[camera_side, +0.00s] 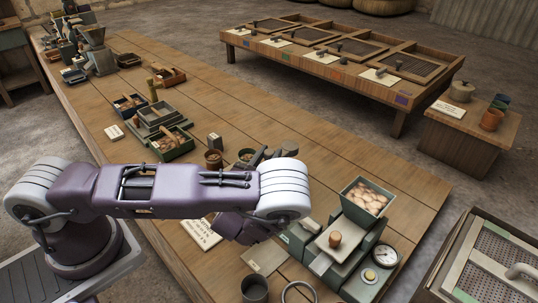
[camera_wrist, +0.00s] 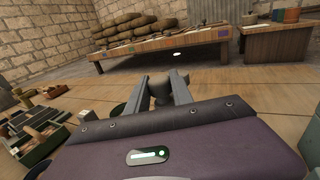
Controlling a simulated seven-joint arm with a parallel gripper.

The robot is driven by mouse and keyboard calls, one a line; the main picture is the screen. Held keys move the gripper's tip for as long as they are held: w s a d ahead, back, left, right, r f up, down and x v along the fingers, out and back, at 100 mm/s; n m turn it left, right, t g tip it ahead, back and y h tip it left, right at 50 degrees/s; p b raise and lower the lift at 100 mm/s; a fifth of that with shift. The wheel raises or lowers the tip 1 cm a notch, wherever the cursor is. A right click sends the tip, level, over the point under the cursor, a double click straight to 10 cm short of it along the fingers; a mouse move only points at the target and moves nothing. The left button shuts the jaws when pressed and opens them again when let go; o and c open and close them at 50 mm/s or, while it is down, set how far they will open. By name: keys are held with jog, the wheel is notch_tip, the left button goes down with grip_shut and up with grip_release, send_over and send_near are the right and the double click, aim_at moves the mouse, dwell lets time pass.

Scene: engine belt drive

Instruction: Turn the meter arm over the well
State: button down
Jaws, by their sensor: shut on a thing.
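My gripper (camera_wrist: 172,98) is shut on a dark grey knobbed piece (camera_wrist: 180,84) in the wrist view. I cannot tell whether this piece is the meter arm. In the side view my gripper is partly hidden behind my purple arm. A green machine (camera_side: 325,262) stands at the lower right of that view, with a wooden knob (camera_side: 335,239) on top. It carries a hopper (camera_side: 349,208) of pale round pieces and a round dial (camera_side: 385,255). I cannot pick out the well with certainty.
A long wooden bench (camera_side: 200,80) holds green trays (camera_side: 170,146), small pots (camera_side: 213,159) and cards (camera_side: 200,234). A dark cup (camera_side: 254,289) and a metal ring (camera_side: 298,291) lie near the machine. The bench's far right stretch is clear.

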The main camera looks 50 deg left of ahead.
jog(key=n+g+y, duration=0.2)
jog(key=y, duration=0.1)
jog(key=n+g+y, duration=0.2)
jog(key=n+y, duration=0.1)
jog(key=shift+d+g, duration=0.15)
jog(key=shift+g, duration=0.25)
jog(key=shift+w+n+g+y, duration=0.1)
jog(key=shift+n+g+y, duration=1.75)
jog(key=shift+g, duration=0.75)
jog(key=shift+n+g, duration=0.3)
jog(key=shift+n, duration=0.05)
jog(key=c, duration=1.1)
grip_release()
notch_tip(320, 180, up, 10)
jog(key=shift+r, duration=0.1)
